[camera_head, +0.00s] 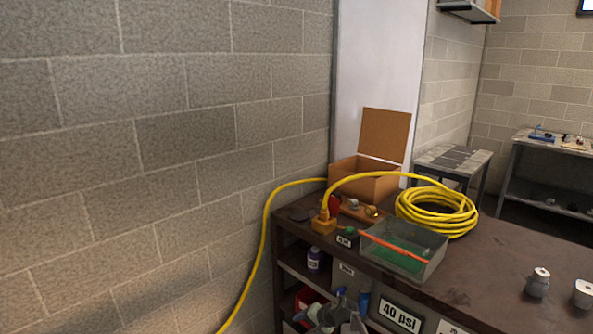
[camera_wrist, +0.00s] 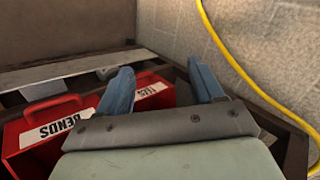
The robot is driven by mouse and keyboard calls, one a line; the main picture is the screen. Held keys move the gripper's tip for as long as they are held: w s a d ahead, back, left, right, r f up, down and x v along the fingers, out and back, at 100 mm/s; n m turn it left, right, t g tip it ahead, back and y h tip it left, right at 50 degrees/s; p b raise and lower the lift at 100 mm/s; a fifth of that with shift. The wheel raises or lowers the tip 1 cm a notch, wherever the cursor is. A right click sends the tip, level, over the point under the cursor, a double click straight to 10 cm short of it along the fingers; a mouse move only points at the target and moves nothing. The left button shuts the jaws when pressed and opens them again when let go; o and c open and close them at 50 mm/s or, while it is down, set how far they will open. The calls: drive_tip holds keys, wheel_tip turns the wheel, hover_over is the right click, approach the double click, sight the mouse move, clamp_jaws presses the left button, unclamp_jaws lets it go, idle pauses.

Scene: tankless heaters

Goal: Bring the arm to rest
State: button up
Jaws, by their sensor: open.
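My gripper shows in the wrist view (camera_wrist: 163,80) with its two blue fingers spread apart and nothing between them. In the head view, my gripper (camera_head: 352,296) appears low in the picture, in front of the shelves under the dark workbench (camera_head: 490,262). A red box (camera_wrist: 18,150) with a handle and a white label reading "BENDS" lies beyond and to the left of the fingers in the wrist view. I cannot tell how close the fingers are to it.
A yellow hose (camera_head: 262,262) hangs along the block wall left of the bench, and its coil (camera_head: 437,212) lies on top. An open cardboard box (camera_head: 372,186), a clear bin (camera_head: 432,262) and metal fittings (camera_head: 538,283) stand on the bench. A grey "40 psi" box (camera_head: 378,312) sits below.

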drive_tip(key=s+d+f+n+g+h, duration=0.1)
drive_tip(key=s+d+f+g+h, duration=0.15)
drive_tip(key=s+f, duration=0.85)
drive_tip(key=s+d+f+n+g+h, duration=0.1)
drive_tip(key=s+d+f+g, duration=0.3)
drive_tip(key=s+f, duration=0.75)
drive_tip(key=s+d+f+n+g+h, duration=0.1)
drive_tip(key=s+d, duration=0.1)
drive_tip(key=s, duration=0.7)
drive_tip(key=s+d+f+n+g+h, duration=0.1)
drive_tip(key=s+d+g, duration=0.1)
drive_tip(key=s, duration=0.8)
drive_tip(key=s+d+f+n+g+h, duration=0.1)
drive_tip(key=s+d+g, duration=0.1)
drive_tip(key=s, duration=0.7)
drive_tip(key=shift+s+d+f, duration=0.25)
drive_tip(key=shift+d+f, duration=0.1)
drive_tip(key=shift+d, duration=0.2)
